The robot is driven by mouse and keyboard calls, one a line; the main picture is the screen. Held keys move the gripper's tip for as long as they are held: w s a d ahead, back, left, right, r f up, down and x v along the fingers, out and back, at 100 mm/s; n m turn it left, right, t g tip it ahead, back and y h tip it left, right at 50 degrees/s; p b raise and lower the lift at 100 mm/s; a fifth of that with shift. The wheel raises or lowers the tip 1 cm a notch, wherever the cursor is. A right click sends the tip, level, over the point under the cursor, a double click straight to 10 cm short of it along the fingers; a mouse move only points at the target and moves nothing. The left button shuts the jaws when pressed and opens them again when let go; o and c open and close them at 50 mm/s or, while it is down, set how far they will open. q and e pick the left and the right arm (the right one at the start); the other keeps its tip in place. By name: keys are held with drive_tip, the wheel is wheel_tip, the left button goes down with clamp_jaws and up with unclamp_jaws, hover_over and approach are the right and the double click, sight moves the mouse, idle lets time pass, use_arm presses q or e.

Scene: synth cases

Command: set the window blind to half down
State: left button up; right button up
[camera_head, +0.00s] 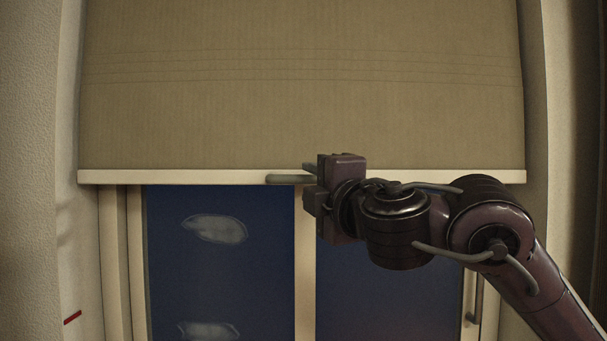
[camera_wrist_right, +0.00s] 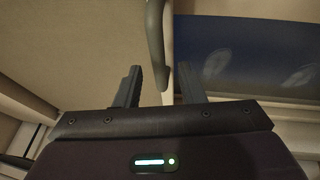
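The beige window blind (camera_head: 300,110) covers the upper part of the window. Its pale bottom bar (camera_head: 180,177) hangs level, with dark glass showing below. A grey handle (camera_head: 285,179) sits at the middle of the bar. My right gripper (camera_head: 308,183) is at the handle's right end. In the right wrist view, the two fingers (camera_wrist_right: 158,82) are apart, and the end of the handle (camera_wrist_right: 155,35) reaches between them with gaps on both sides. The blind's cloth (camera_wrist_right: 70,50) fills the left of that view. My left gripper is not in view.
A short red mark (camera_head: 72,317) is on the left wall, lower than the bottom bar. A window handle (camera_head: 474,304) stands on the right frame. The window glass (camera_head: 215,275) shows pale cloud shapes.

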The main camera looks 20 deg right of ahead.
sight(306, 181)
drive_tip(key=shift+p+x, duration=0.55)
drive_tip(key=shift+x, duration=1.5)
drive_tip(key=shift+c, duration=0.5)
clamp_jaws()
